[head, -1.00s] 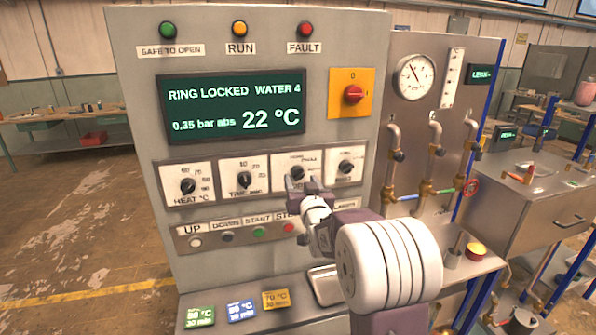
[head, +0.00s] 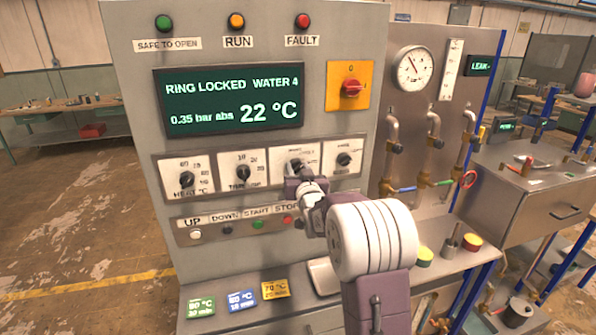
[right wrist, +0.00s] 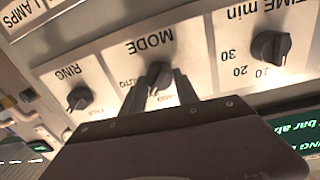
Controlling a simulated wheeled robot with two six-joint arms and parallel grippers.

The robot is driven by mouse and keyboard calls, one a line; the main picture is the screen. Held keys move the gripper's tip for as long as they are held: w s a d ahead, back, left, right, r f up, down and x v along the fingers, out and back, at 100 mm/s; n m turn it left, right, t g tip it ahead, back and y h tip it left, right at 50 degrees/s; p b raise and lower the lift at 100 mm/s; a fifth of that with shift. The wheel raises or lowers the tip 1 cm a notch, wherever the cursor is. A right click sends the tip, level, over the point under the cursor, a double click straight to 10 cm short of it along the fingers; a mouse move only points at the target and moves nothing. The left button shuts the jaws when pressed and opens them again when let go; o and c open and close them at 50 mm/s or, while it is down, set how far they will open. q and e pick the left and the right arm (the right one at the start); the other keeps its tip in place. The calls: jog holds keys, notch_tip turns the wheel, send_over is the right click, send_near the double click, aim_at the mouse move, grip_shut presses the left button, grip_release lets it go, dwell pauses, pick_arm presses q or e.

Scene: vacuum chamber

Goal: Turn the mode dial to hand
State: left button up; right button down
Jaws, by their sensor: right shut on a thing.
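The mode dial (head: 296,165) is a black knob on a white plate, third from the left in the row of dials. In the right wrist view the mode dial (right wrist: 158,72) shows upside down under the word MODE. My right gripper (head: 295,176) is at the dial from below. In the right wrist view the two fingers of my right gripper (right wrist: 161,85) stand on either side of the knob, shut on it. The fingers partly cover the dial's scale, and I cannot read its setting for sure. My left gripper is not in view.
The time dial (head: 243,174) and the ring dial (head: 344,160) flank it closely. A row of buttons, including a green start button (head: 257,224), lies just below. The red switch (head: 352,88) and the display (head: 232,99) are above.

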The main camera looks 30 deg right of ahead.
jog(key=n+b, duration=0.4)
jog(key=b, duration=0.1)
jog(key=n+b, duration=0.2)
jog(key=b, duration=0.1)
jog(key=shift+f+n, duration=0.3)
jog(key=shift+f, duration=0.05)
jog(key=shift+r+n+t+b, duration=0.15)
jog(key=shift+n+t+b, duration=0.15)
jog(key=shift+n+b, duration=0.95)
jog(key=shift+a, duration=0.1)
jog(key=c, duration=0.9)
grip_release()
jog(key=shift+r, duration=0.1)
jog(key=shift+s, duration=0.1)
jog(key=b+v, duration=0.3)
jog(key=v, duration=0.6)
